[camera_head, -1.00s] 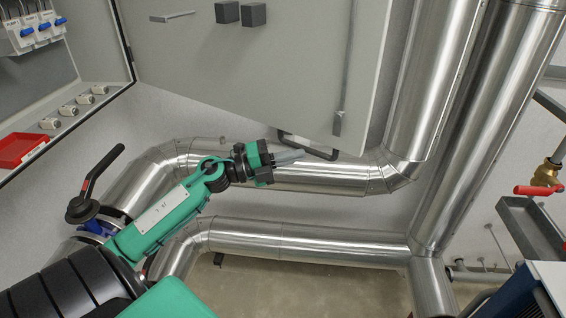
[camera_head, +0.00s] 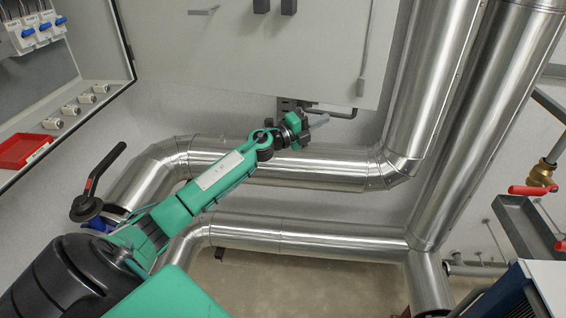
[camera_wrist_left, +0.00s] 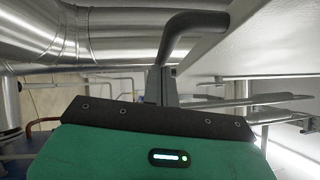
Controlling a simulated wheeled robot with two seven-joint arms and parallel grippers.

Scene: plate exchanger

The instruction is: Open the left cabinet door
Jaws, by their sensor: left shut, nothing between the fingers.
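The cabinet door (camera_head: 230,60) is a large light grey panel standing open, swung out from the right edge of the cabinet (camera_head: 98,115). Its inner face, with a long rod (camera_head: 365,50), shows in the head view. A black bent handle (camera_head: 338,114) sticks out below the door's lower edge and also shows in the left wrist view (camera_wrist_left: 185,28). My left gripper (camera_head: 320,121) is shut and empty, right beside this handle. In the left wrist view its fingers (camera_wrist_left: 160,85) stand by the handle's bend; whether they touch is unclear. My right gripper is out of view.
Silver pipes (camera_head: 300,165) run below and behind the left arm and rise (camera_head: 440,80) right of the door. A black lever valve (camera_head: 95,190) stands near my left arm. A red tray (camera_head: 22,150) and blue switches (camera_head: 45,28) are in the cabinet.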

